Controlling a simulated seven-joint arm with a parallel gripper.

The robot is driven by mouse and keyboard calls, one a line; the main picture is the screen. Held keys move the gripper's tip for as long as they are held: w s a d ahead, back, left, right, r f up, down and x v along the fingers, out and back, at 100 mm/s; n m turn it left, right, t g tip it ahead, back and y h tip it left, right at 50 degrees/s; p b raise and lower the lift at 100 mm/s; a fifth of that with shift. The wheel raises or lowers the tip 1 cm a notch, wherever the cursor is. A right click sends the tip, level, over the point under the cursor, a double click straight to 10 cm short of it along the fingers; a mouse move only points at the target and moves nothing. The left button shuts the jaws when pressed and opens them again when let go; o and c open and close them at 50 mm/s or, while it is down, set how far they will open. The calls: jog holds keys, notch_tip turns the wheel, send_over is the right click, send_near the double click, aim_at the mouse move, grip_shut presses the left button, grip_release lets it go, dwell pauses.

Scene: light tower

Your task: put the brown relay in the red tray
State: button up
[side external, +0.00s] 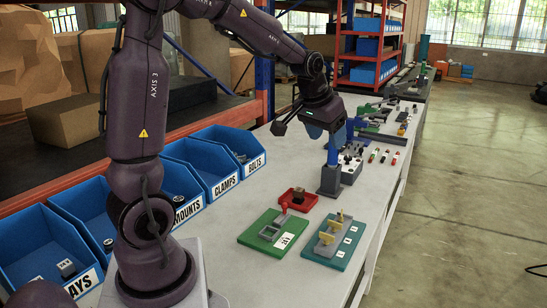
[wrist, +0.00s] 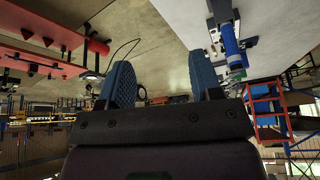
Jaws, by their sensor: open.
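The red tray (side external: 312,201) sits on the bench behind the green board, with a small dark item in it. I cannot make out a brown relay for certain. A small dark block (side external: 67,268) lies in the blue bin whose partly hidden label ends in "AYS", at the lower left. My gripper (side external: 341,137) is above the bench, beyond the red tray and close to the blue post. In the wrist view its two blue fingers (wrist: 160,65) are wide apart with nothing between them.
A blue post (side external: 331,168) on a dark base stands behind the tray. A green board (side external: 262,238) and a teal board with a grey fixture (side external: 336,240) lie in front. Blue bins (side external: 212,160) line the left.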

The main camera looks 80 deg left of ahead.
jog(key=s+d+r+m+h, duration=0.1)
jog(key=s+d+r+m, duration=0.1)
jog(key=s+d, duration=0.6)
jog(key=s+d+r+m+t+h, duration=0.1)
jog(key=s+d+r+m, duration=0.1)
jog(key=s+d, duration=0.7)
jog(key=shift+d+m, duration=0.3)
jog(key=shift+m, duration=0.2)
